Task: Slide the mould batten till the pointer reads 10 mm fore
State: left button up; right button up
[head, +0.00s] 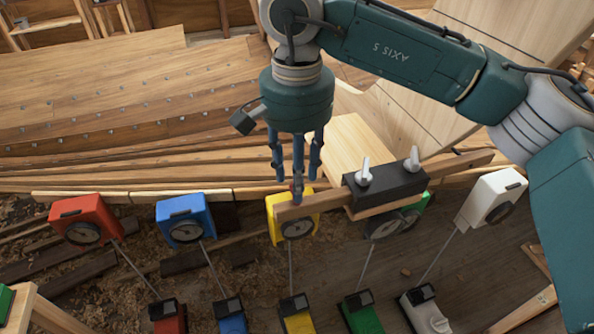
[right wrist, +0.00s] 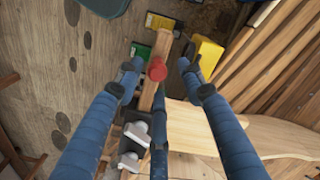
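The mould batten (head: 462,161) is a long wooden bar passing through a black clamp block (head: 392,188) with two pale levers (head: 363,172). A red knob (head: 297,186) stands near its left end; the knob also shows in the right wrist view (right wrist: 156,70). My right gripper (head: 297,172) is just above the knob. In the right wrist view its fingers (right wrist: 158,80) are spread apart around the knob, with gaps visible at the sides. A round dial (head: 386,226) sits below the clamp; I cannot read its pointer or scale. My left gripper is not in view.
Red (head: 85,212), blue (head: 184,212), yellow (head: 273,209) and white (head: 494,190) gauge boxes on rods line the hull's edge. A green box is partly hidden behind the batten. Hull planks (head: 110,90) fill the back. The floor at front left has loose timber.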

jog(key=shift+s+f, duration=0.15)
jog(key=shift+f, duration=0.25)
jog(key=c, duration=0.9)
jog(key=shift+a, duration=0.1)
grip_shut()
jog(key=shift+s+a+f+b, duration=0.15)
jog(key=shift+a+b, duration=0.3)
jog(key=shift+b, duration=0.25)
jog(key=shift+a+r, duration=0.15)
jog(key=shift+r, duration=0.05)
jog(key=o, duration=0.8)
grip_release()
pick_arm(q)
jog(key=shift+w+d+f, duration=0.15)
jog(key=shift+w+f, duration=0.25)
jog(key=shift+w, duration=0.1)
pick_arm(e)
jog(key=shift+o, duration=0.5)
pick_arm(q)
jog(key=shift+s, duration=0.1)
